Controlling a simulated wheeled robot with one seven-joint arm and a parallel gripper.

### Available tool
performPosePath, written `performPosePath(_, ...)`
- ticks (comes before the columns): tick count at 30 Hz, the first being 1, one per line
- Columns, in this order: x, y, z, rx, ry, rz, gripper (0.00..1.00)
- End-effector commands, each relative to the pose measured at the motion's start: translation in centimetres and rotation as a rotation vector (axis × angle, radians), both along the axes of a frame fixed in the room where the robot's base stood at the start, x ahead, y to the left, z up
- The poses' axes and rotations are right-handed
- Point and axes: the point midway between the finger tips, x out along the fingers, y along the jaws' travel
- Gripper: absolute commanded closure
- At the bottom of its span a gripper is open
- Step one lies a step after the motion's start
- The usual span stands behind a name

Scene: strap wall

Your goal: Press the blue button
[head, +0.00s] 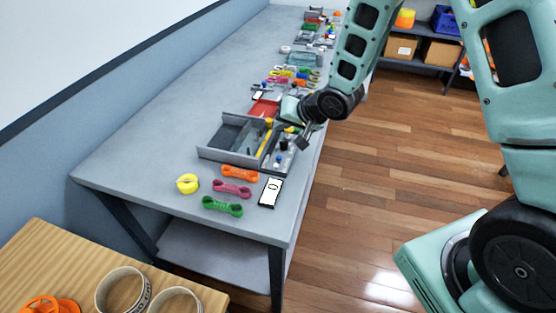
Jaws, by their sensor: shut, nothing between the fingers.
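A small blue spot (278,160), which may be the blue button, shows in the narrow right-hand section of a grey divided tray (229,157) near the table's front end. It is too small to make out clearly. A dark round knob (284,144) stands just behind it in the same section. My gripper (303,143) hangs over the right edge of this tray, to the right of the knob and up and right of the blue spot. Its fingers look closed with nothing between them. I cannot tell whether it touches anything.
The long grey table (150,160) holds orange (240,173), pink (232,188) and green (222,206) straps, a yellow roll (187,183) and a white card (270,192) in front of the tray. More parts crowd the far right edge. The table's left side is clear.

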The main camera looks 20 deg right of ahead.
Motion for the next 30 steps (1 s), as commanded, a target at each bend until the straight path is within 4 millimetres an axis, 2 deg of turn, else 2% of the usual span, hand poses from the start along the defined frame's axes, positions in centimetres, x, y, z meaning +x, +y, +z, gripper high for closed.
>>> performPosePath(11, 0.0, 0.0, -0.8, -0.001, 0.001, 0.001, 1.00)
performPosePath(30, 0.0, 0.0, -8.4, -0.001, 0.001, 0.001, 1.00)
